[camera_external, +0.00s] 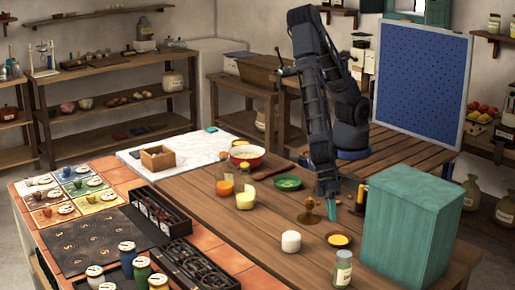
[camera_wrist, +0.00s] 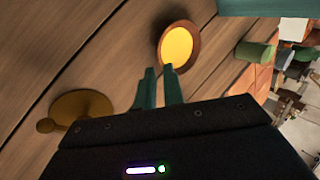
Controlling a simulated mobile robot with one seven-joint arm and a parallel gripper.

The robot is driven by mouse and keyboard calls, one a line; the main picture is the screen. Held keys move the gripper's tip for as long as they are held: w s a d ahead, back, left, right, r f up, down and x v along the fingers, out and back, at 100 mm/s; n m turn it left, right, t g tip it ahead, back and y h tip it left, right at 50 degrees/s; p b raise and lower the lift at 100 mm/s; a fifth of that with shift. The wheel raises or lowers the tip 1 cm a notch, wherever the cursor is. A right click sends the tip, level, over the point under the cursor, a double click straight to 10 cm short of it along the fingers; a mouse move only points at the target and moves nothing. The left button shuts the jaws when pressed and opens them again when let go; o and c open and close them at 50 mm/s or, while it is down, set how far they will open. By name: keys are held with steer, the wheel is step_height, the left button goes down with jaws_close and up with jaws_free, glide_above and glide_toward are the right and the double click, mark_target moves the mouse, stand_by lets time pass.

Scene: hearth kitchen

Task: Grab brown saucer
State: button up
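A small round brown saucer (camera_external: 327,238) with yellow contents sits on the wooden table, left of the teal box. In the wrist view the saucer (camera_wrist: 197,42) lies just beyond my fingertips, its brown rim circling a yellow middle. My gripper (camera_external: 332,207) points down above the table behind the saucer. Its two teal fingers (camera_wrist: 159,72) are apart with a narrow gap, and nothing shows between them. A brass-coloured dish with a handle or knob (camera_external: 309,215) stands left of my gripper; it also shows in the wrist view (camera_wrist: 82,106).
The large teal box (camera_external: 415,230) stands close on the right. Bare table lies left of the white cylinder.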

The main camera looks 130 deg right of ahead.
mark_target(338, 240)
steer(key=shift+x, duration=2.55)
steer(key=shift+d, duration=0.15)
jaws_close()
steer(key=shift+w+r, duration=0.1)
